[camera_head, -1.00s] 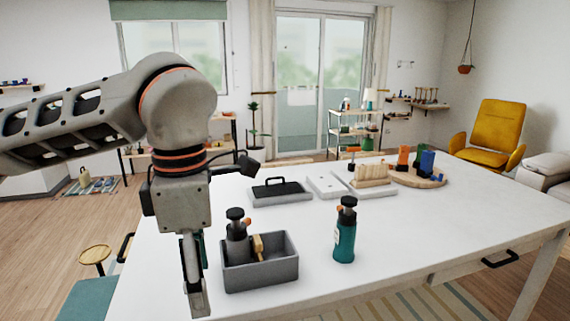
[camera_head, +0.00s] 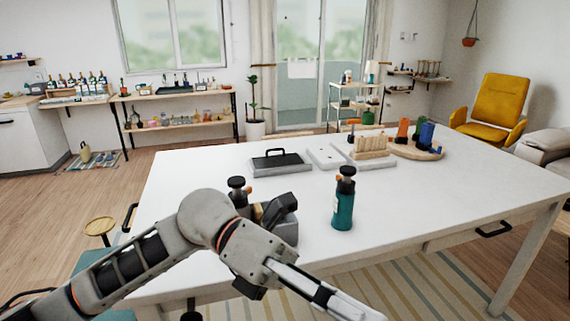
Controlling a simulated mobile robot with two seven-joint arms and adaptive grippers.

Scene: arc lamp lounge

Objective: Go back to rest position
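My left arm comes in from the lower left, and its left gripper (camera_head: 365,312) points down and right at the table's front edge. I see it from the side, so I cannot tell whether its fingers are open or shut. The white table (camera_head: 450,195) lies behind it. A grey bin (camera_head: 288,230) stands on the table, mostly hidden behind my arm. A black-capped bottle (camera_head: 238,190) rises from it. A teal bottle with a black cap (camera_head: 343,205) stands upright to the right of the bin, apart from my gripper. My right gripper is not in view.
Farther back on the table are a dark-topped tray with a handle (camera_head: 280,164), a pale board (camera_head: 326,158), a wooden rack (camera_head: 370,148) and a round wooden board (camera_head: 432,155) with coloured items. The table's right side is clear. A small round stool (camera_head: 100,226) stands left.

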